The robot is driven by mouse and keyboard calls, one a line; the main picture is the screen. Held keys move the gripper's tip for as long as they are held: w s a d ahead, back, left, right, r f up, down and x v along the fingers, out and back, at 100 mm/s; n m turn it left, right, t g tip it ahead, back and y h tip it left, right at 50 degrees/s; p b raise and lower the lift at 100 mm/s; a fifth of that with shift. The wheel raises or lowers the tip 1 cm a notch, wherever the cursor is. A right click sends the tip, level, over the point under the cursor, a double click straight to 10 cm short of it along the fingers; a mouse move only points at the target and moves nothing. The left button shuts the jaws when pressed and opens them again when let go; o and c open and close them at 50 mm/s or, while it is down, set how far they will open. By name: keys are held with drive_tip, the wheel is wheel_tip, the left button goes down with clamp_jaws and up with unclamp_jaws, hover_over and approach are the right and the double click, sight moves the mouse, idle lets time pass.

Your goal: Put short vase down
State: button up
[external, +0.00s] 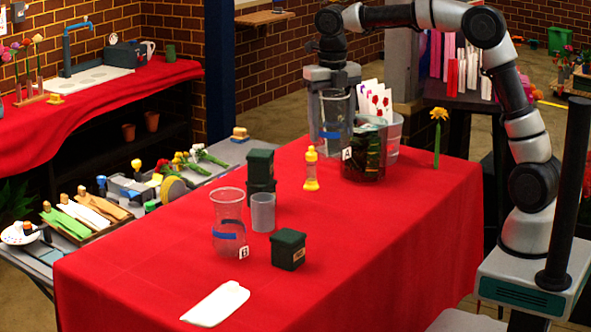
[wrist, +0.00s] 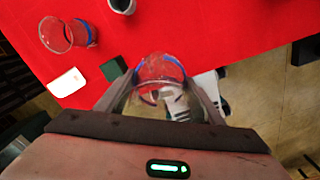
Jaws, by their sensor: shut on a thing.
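My gripper (external: 333,112) is at the far end of the red table, pointing down. It is shut on a clear glass vase (external: 335,108), which looks upright. A taller clear vase with blue tape and a label B (external: 229,230) stands at the near left of the table.
A clear bucket (external: 396,135) and a yellow bottle (external: 311,170) stand close to my gripper. Dark green boxes (external: 289,249), a grey cup (external: 262,212) and a white sheet (external: 217,303) are nearer. The red tabletop (external: 370,230) is bare at the front right.

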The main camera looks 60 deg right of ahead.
drive_tip(key=w+d+m, duration=0.4)
drive_tip(key=d+m, duration=0.1)
drive_tip(key=d, duration=0.8)
drive_tip(key=s+d+m, duration=0.2)
drive_tip(key=d+m, duration=0.2)
drive_tip(key=d, duration=0.7)
drive_tip(key=s+d+m+p, duration=0.1)
drive_tip(key=s+d+m, duration=0.25)
drive_tip(key=d, duration=0.65)
drive_tip(key=s+d+m, duration=0.1)
drive_tip(key=d+m, duration=0.3)
drive_tip(key=d, duration=0.7)
drive_tip(key=shift+s+d+f, duration=0.1)
drive_tip(key=shift+f, duration=5.2)
drive_tip(key=shift+s+f, duration=0.1)
drive_tip(key=shift+f, duration=5.15)
drive_tip(key=shift+f, duration=0.1)
drive_tip(key=o, duration=1.6)
drive_tip(key=shift+f, duration=0.1)
drive_tip(key=shift+c, duration=0.2)
